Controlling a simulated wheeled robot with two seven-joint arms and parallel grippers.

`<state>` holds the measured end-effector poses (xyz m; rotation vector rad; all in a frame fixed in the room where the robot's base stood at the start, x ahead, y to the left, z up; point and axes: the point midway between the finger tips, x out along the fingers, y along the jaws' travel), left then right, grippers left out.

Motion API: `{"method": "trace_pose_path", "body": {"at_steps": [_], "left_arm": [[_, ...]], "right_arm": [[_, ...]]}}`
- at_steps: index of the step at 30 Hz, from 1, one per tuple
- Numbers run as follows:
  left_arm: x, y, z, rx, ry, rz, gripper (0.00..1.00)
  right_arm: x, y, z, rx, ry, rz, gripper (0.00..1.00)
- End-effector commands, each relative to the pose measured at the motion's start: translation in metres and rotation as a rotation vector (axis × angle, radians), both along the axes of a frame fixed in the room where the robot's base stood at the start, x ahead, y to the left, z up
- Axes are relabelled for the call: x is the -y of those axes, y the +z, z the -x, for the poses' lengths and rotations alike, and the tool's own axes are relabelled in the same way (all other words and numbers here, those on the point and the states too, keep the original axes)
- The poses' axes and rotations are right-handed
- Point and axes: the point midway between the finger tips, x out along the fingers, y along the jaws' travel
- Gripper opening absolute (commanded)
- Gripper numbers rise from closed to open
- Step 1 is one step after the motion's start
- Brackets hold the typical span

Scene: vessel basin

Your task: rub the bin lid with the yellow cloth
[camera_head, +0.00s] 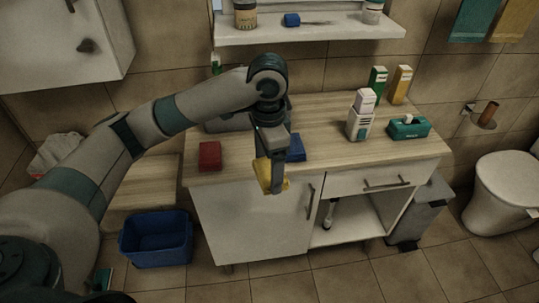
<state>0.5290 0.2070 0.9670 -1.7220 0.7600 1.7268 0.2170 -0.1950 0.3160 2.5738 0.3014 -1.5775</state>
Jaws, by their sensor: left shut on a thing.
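My left gripper (272,186) is in front of the vanity's front edge, fingers pointing down. It is shut on the yellow cloth (263,174), which bunches around the fingers. The grey bin (413,222) stands on the floor at the right end of the vanity. Its lid (436,191) is partly hidden by the cabinet's corner. The cloth and gripper are well to the left of the bin and apart from it. My right gripper is not in view.
The wooden counter (325,118) carries a red block (210,156), a blue block (295,148), a white dispenser (359,125) and a green tissue box (409,127). A blue tub (156,240) is on the floor at left. A toilet (500,190) stands right of the bin.

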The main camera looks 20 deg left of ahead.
Motion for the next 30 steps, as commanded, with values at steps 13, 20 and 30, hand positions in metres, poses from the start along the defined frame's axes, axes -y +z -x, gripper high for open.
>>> {"method": "trace_pose_path", "body": {"at_steps": [13, 20, 30], "left_arm": [[0.000, -0.066, 0.035, -0.001, 0.303, -0.005, 0.63], [0.001, -0.114, 0.070, -0.001, 0.546, -0.004, 0.63], [0.003, -0.156, 0.112, 0.003, 0.825, 0.007, 0.63]], "right_arm": [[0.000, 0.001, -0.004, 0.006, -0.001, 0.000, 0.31], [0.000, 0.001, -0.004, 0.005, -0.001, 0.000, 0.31], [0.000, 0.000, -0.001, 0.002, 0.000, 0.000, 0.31]]}}
